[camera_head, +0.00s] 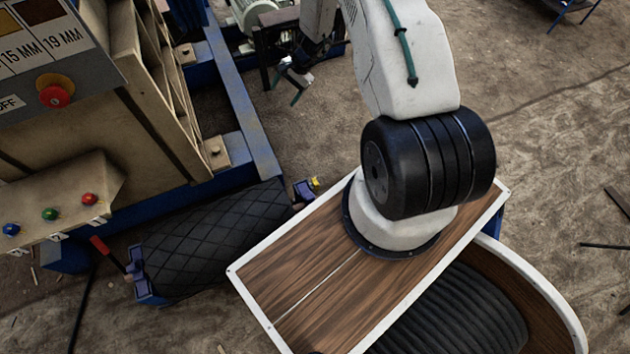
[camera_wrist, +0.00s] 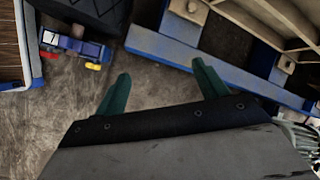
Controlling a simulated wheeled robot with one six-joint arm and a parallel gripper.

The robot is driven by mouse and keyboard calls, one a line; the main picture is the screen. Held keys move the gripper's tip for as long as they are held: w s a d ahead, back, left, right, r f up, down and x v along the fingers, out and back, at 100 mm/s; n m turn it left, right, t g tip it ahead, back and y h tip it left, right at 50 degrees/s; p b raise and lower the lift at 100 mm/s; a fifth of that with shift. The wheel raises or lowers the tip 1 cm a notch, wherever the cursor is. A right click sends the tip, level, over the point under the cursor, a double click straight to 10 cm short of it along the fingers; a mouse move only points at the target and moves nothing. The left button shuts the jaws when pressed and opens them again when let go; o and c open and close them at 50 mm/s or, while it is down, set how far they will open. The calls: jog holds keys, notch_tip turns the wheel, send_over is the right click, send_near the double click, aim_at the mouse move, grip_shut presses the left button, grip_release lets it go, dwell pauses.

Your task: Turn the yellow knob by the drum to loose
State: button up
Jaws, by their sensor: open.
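The yellow knob (camera_head: 314,183) is small and sits on a blue bracket at the right end of the drum. The drum (camera_head: 212,238) is a black roller with a diamond pattern, lying low near the ground. In the wrist view the yellow knob (camera_wrist: 93,66) is at the left, below the blue bracket, and part of the drum (camera_wrist: 95,12) shows at the top. My gripper (camera_head: 294,80) is beyond the knob, above the ground. In the wrist view its two green fingers (camera_wrist: 160,75) are apart and empty, to the right of the knob. The knob's setting is too small to read.
The tan crusher with its blue frame (camera_head: 235,95) stands left of my gripper. A control box with blue, green and red buttons (camera_head: 50,214) is at the left. A red handle (camera_head: 101,246) is by the drum's left end. Bare ground lies around the knob.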

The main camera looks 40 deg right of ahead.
jog(key=s+d+f+m, duration=0.15)
jog(key=s+f, duration=0.25)
jog(key=f, duration=0.5)
jog(key=s+d+f+m, duration=0.1)
jog(key=s+f+m, duration=0.15)
jog(key=f, duration=0.75)
jog(key=m+g+h, duration=0.1)
jog(key=m, duration=0.2)
send_near(315, 183)
jog(key=f, duration=0.1)
jog(key=w+f, duration=0.1)
jog(key=f, duration=0.1)
jog(key=shift+w+f, duration=0.3)
jog(key=x, duration=0.7)
jog(key=shift+s+a+f, duration=0.1)
jog(key=shift+s+f, duration=0.25)
jog(key=shift+w+a+f, duration=0.1)
jog(key=shift+f, duration=0.2)
jog(key=c, duration=1)
